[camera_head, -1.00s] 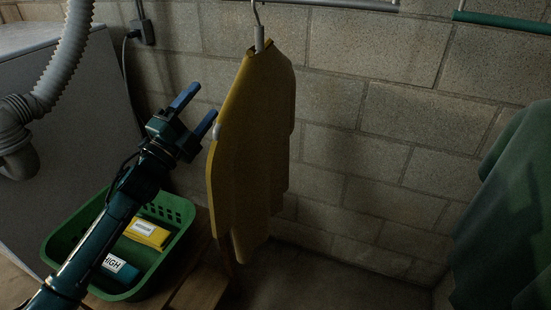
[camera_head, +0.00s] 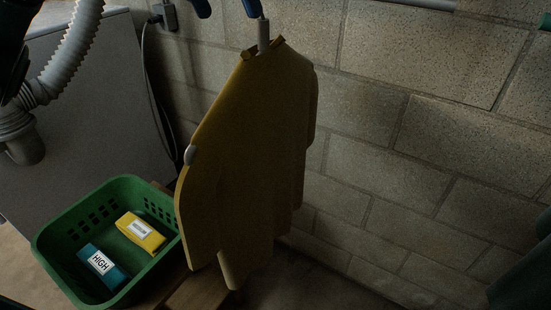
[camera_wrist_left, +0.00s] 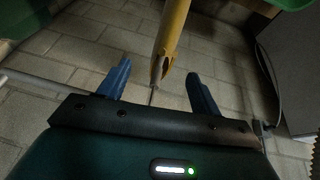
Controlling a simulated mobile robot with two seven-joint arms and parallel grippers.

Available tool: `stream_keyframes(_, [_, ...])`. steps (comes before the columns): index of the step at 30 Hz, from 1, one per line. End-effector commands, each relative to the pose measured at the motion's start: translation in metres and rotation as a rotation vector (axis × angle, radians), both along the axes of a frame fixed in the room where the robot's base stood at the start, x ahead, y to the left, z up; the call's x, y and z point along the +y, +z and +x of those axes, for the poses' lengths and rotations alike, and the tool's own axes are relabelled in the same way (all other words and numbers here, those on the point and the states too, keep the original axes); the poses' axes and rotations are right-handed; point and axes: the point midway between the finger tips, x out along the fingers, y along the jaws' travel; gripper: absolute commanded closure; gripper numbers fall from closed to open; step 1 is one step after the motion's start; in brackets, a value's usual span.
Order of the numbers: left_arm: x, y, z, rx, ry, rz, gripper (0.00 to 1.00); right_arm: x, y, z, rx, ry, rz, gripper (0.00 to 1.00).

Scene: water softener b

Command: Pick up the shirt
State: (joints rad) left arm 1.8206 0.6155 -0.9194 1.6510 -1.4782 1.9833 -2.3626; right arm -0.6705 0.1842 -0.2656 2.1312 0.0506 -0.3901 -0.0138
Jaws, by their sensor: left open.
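The yellow shirt (camera_head: 245,150) hangs on a hanger whose grey neck (camera_head: 263,35) shows at its collar. My left gripper (camera_head: 227,8) is at the top edge of the head view, with only its blue fingertips showing. One fingertip is close to the hanger neck. In the left wrist view my left gripper (camera_wrist_left: 158,77) is open, and the shirt's collar end (camera_wrist_left: 170,50) and thin hanger part appear between and beyond the fingers. I cannot tell whether they touch. My right gripper is not in view.
A green basket (camera_head: 60,213) holding a yellow box (camera_head: 140,231) and a teal box (camera_head: 100,265) marked HIGH stands below left. A grey hose (camera_head: 75,50) and grey cabinet (camera_head: 110,110) are at left. Dark green cloth (camera_head: 525,272) hangs at the right edge. A block wall is behind.

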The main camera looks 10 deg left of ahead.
Motion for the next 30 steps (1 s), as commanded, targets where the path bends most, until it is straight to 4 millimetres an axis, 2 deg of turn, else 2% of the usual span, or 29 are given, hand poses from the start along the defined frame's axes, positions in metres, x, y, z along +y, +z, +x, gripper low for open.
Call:
stream_keyframes(4, [0.005,-0.008,0.003,-0.016,-0.007,0.050,0.35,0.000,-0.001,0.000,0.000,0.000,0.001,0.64])
stream_keyframes(12, [-0.005,-0.054,0.020,-0.014,-0.007,0.045,0.35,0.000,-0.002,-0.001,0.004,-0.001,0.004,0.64])
stream_keyframes(20, [-0.009,-0.073,0.027,-0.015,-0.006,0.042,0.35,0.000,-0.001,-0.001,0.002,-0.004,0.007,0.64])
stream_keyframes(30, [-0.016,-0.114,0.044,-0.014,-0.006,0.041,0.35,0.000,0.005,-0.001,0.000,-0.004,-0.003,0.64])
